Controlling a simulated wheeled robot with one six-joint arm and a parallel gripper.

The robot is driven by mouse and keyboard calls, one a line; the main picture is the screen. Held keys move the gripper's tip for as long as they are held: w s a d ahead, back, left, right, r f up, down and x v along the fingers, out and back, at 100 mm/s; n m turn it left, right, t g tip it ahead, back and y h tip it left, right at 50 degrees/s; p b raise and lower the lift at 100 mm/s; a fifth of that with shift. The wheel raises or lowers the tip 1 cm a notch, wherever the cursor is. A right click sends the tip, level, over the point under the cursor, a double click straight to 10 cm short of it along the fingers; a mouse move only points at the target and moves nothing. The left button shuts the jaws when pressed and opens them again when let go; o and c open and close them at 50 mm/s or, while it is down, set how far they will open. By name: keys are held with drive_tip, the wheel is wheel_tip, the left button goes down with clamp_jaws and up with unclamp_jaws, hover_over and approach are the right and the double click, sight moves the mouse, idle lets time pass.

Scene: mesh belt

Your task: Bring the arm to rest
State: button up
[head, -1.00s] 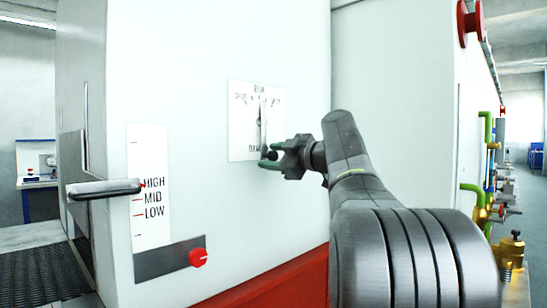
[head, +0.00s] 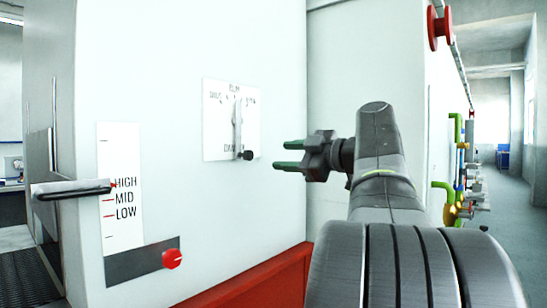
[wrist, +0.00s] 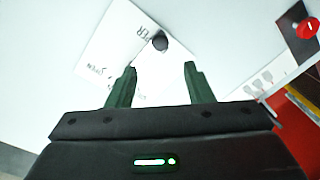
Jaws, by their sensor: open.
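My gripper (head: 291,155) is open and empty in the head view, held out to the right of the damper plate. Its green fingers point left, apart from the dark knob (head: 248,155) at the lower end of the damper lever (head: 237,125). The lever hangs about upright on the white damper plate (head: 215,145). In the wrist view the two fingers (wrist: 160,85) stand apart with nothing between them. The knob (wrist: 160,42) and the plate (wrist: 105,45) show beyond the fingertips.
A HIGH/MID/LOW scale (head: 117,190) with a protruding handle (head: 70,190) and a red knob (head: 172,259) are on the machine's left. Green and brass pipes (head: 452,180) run along the right. A red reel (head: 437,27) is above. Open floor (head: 511,195) lies at far right.

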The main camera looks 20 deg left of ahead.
sight(251, 155)
drive_tip(key=shift+s+d, duration=0.25)
drive_tip(key=shift+d, duration=0.45)
drive_tip(key=p+x, duration=0.1)
drive_tip(key=x, duration=1.2)
drive_tip(key=shift+w+a, duration=0.15)
drive_tip(key=shift+a, duration=0.25)
